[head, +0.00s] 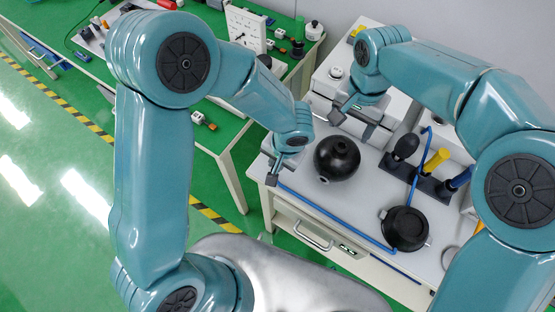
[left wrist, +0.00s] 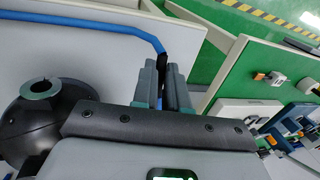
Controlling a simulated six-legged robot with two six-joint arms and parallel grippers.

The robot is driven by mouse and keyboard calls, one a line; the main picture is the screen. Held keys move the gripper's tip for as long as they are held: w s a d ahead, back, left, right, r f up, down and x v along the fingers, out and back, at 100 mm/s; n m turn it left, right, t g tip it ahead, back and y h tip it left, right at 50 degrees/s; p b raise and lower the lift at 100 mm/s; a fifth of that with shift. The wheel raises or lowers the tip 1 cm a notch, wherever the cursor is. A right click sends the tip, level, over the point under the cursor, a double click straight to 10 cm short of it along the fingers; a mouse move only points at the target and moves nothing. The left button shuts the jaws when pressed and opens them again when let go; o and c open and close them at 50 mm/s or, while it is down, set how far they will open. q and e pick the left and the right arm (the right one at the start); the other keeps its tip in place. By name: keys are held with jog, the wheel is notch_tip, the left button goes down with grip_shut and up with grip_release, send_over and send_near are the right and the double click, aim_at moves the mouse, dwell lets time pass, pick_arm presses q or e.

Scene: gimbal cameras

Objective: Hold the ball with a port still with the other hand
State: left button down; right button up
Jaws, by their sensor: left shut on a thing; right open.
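In the left wrist view the ball (left wrist: 30,125) is at the left, with a grey ring around the port. My left gripper (head: 272,180) is left of the ball, near the table's left edge. It is shut on the dark end of a blue hose (left wrist: 110,28), apart from the ball. My right gripper (head: 354,124) is open and empty, just behind the ball in the head view. Whether it touches the ball cannot be told.
The blue hose (head: 330,215) runs along the table's front edge. A round black lidded piece (head: 405,229) lies at the front right. A dark rack (head: 428,183) with a black bulb and yellow and blue handles stands at the right. A white box (head: 350,85) is behind.

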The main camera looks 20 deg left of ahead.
pick_arm(q)
jog(key=shift+f+b, duration=1.95)
jog(key=shift+b, duration=0.15)
pick_arm(e)
jog(key=shift+f, duration=2.2)
jog(key=shift+f, duration=0.1)
pick_arm(q)
jog(key=r+g+p, duration=0.1)
jog(key=p, duration=0.2)
jog(key=shift+w+p, duration=0.15)
jog(key=shift+p, duration=0.15)
pick_arm(e)
notch_tip(320, 180, up, 4)
jog(key=shift+f, duration=0.15)
pick_arm(q)
jog(key=shift+w+g+p, duration=0.15)
jog(key=shift+g+p, duration=0.45)
jog(key=shift+p, duration=0.45)
pick_arm(e)
jog(key=shift+r, duration=1.1)
pick_arm(q)
jog(key=shift+f+b, duration=0.55)
jog(key=shift+b, duration=0.05)
pick_arm(e)
jog(key=shift+f, duration=0.65)
pick_arm(q)
jog(key=c, duration=1.1)
grip_release()
